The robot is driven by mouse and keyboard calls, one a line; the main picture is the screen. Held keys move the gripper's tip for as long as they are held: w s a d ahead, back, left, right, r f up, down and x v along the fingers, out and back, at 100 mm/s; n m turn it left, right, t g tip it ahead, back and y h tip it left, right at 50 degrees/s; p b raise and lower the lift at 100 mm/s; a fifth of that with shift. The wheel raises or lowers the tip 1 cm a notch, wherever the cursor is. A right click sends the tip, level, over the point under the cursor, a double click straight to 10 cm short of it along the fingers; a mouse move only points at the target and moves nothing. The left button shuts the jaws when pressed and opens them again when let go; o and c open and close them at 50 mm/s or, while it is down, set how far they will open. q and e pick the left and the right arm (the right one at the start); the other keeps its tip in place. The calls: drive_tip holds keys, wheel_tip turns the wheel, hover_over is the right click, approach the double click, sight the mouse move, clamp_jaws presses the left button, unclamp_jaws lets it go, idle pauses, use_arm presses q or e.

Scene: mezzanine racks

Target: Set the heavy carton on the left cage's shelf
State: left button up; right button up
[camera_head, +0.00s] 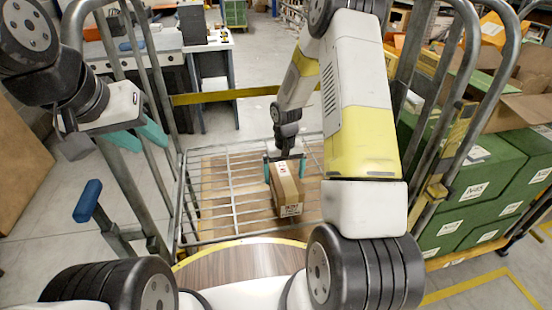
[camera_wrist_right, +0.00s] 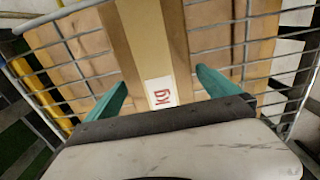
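The brown carton (camera_head: 288,190) with a tape strip and a white label stands in the middle of the head view. It also fills the upper middle of the right wrist view (camera_wrist_right: 150,40), with a red "kg" mark on its label. My right gripper (camera_head: 285,168) reaches down over it, teal fingers against its two sides. A wire-mesh cage shelf (camera_head: 215,200) lies around and beneath it; I cannot tell whether the carton touches the mesh. My left gripper (camera_head: 140,138) is open and empty at the upper left, beside the cage's tube frame.
Green boxes (camera_head: 485,175) and open cartons fill a second cage at the right, behind tubular posts. A blue-handled lever (camera_head: 88,200) stands at the left. A workbench (camera_head: 160,45) is at the back left.

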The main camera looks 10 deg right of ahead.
drive_tip(key=shift+r, duration=0.15)
wheel_tip(320, 180, up, 19)
drive_tip(key=s+t, duration=0.1)
drive_tip(key=s, duration=0.2)
drive_tip(key=s+a+r+t+y, duration=0.1)
drive_tip(key=s+r+t, duration=0.1)
drive_tip(key=s+r, duration=0.6)
drive_tip(key=s+a+r+t+y, duration=0.1)
drive_tip(key=s+r+t, duration=0.2)
drive_tip(key=s+r, duration=0.4)
drive_tip(key=s, duration=0.6)
drive_tip(key=shift+r, duration=0.4)
drive_tip(key=shift+a, duration=0.1)
